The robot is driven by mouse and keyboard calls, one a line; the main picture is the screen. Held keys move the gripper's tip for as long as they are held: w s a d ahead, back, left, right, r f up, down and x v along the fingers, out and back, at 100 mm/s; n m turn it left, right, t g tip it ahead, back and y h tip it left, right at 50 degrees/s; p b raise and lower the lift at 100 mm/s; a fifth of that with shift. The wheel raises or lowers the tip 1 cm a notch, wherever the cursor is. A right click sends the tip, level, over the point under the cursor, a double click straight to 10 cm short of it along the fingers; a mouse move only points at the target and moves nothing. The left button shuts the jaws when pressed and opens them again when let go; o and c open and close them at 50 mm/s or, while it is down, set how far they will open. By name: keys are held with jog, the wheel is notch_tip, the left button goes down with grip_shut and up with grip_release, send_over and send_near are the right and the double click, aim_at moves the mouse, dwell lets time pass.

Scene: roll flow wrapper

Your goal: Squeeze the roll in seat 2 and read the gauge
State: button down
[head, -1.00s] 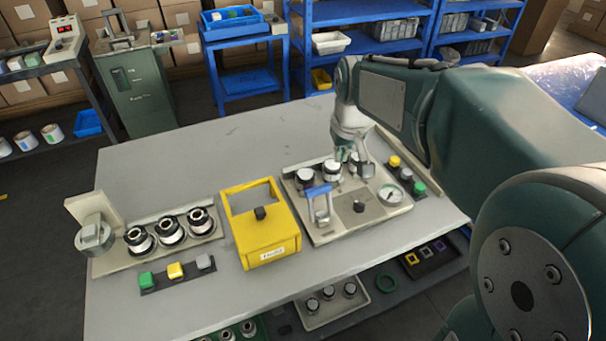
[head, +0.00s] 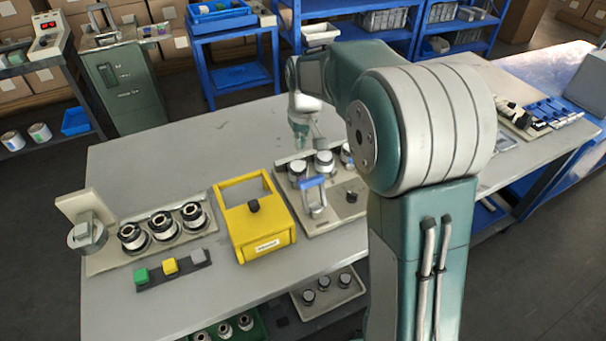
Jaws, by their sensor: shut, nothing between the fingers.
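A cream plate (head: 330,222) on the table bears three round grey-topped pieces in a row: the left one (head: 297,171), the middle one (head: 324,162) and the right one (head: 346,155), partly hidden by my arm. A blue-handled clamp (head: 314,196) stands in front of them. Three black-and-white rolls sit on another cream plate at left: left (head: 133,237), middle (head: 163,225), right (head: 193,216). No seat numbers are legible. My gripper (head: 302,136) is shut and empty, just behind the grey-topped pieces. The gauge is hidden behind my arm.
A yellow box (head: 262,241) stands between the two plates. Green, yellow and grey buttons (head: 170,266) lie in front of the left plate. The table's back left (head: 170,155) is clear. Blue shelves (head: 235,50) stand beyond.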

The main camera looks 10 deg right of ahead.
jog(key=f, duration=0.6)
jog(key=w+f, duration=0.1)
jog(key=f, duration=0.3)
jog(key=shift+a, duration=0.1)
jog(key=shift+s+d+r, duration=0.2)
jog(key=shift+s+r, duration=0.05)
jog(key=shift+s, duration=0.6)
jog(key=shift+s+d+r, duration=0.15)
jog(key=shift+s+r, duration=0.05)
jog(key=shift+s, duration=0.65)
